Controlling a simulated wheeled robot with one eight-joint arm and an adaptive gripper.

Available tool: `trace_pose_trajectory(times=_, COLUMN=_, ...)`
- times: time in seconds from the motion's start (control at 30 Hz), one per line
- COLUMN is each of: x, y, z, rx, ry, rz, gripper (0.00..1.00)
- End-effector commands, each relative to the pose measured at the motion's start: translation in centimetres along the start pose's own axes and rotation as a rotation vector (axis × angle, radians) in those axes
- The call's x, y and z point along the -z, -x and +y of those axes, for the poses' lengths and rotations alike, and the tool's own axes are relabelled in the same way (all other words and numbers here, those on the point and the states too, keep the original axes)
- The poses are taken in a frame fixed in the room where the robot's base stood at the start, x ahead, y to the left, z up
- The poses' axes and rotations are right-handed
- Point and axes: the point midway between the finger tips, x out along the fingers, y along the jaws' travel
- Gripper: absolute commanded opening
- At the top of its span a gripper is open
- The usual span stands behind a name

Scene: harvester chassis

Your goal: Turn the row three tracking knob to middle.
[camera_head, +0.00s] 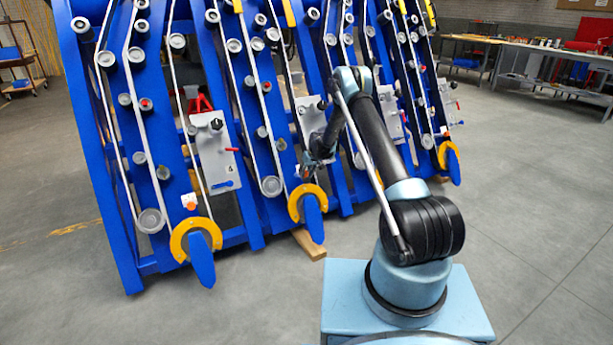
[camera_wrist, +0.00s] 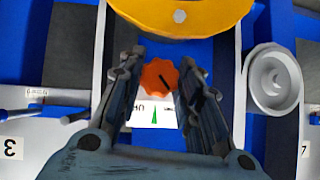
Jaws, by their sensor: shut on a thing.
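The orange tracking knob (camera_wrist: 159,76) shows in the wrist view, scalloped, with a short black pointer line running diagonally across its face. It sits on a white label plate (camera_wrist: 152,115) with a green triangle and partly hidden lettering. My gripper (camera_wrist: 164,74) has one finger on each side of the knob and is shut on it. In the head view my gripper (camera_head: 311,165) is low on the blue frame, just above a yellow arc guard (camera_head: 298,203); the knob cannot be made out there.
The blue harvester frame (camera_head: 254,215) leans across the view with rollers and belts. A grey plate marked 3 (camera_wrist: 12,146) lies left of my gripper in the wrist view, and a grey roller (camera_wrist: 273,80) lies right. Another orange knob (camera_head: 189,201) is further left. Open floor surrounds my base.

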Motion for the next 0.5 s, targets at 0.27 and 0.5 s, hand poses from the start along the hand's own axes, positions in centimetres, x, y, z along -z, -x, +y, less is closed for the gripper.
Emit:
trace_pose_trajectory(times=0.27, x=-0.01, y=0.01, z=0.37, rx=0.018, ry=-0.033, rz=-0.001, gripper=0.08)
trace_pose_trajectory(times=0.5, x=0.01, y=0.01, z=0.58, rx=0.101, ry=-0.143, rz=0.001, gripper=0.08)
